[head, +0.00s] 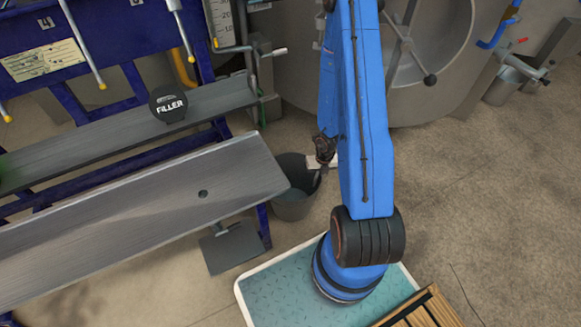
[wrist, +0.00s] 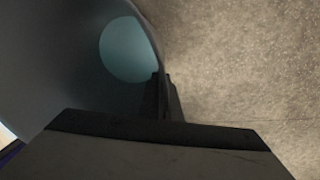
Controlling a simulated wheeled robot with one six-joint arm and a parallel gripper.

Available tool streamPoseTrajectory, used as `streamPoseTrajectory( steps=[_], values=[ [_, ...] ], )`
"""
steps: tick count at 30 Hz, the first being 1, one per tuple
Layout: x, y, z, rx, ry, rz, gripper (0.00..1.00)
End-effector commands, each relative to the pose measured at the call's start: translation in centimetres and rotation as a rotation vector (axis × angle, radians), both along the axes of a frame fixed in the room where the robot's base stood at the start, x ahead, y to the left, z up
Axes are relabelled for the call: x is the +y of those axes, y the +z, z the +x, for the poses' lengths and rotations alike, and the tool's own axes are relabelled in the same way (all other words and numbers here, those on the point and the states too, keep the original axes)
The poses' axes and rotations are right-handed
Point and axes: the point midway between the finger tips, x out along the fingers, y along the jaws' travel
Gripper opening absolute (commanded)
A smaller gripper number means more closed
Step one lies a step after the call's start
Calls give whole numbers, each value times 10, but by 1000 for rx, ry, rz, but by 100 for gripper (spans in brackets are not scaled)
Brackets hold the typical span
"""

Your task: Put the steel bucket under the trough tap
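The steel bucket (head: 291,205) is a dark grey pail by the right end of the long metal trough (head: 140,214). Its round mouth faces up, and the trough end overlaps its left side in the head view. In the wrist view its inner wall (wrist: 60,60) and paler bottom fill the left half. My gripper (head: 318,172) is at the bucket's right rim. In the wrist view my gripper (wrist: 166,97) has one finger inside the wall and one outside, close together on the rim. I cannot tell whether the bucket touches the floor. The trough tap does not show clearly.
A dark flat plate (head: 232,247) sits below the trough. The blue filler frame (head: 90,45) stands behind at left. A grey cylindrical vessel (head: 503,85) is under pipework at far right. Slatted wood (head: 425,310) lies at the bottom. Open floor (head: 470,190) is at right.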

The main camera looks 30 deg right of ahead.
Motion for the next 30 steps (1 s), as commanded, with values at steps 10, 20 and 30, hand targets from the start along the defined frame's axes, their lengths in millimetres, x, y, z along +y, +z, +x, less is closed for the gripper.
streamPoseTrajectory(
  steps=[10,20,30],
  values=[
    [0,0,40,-3,4,-2,0],
    [0,0,63,-3,4,0,0],
    [0,0,83,-3,4,0,0]
  ],
)
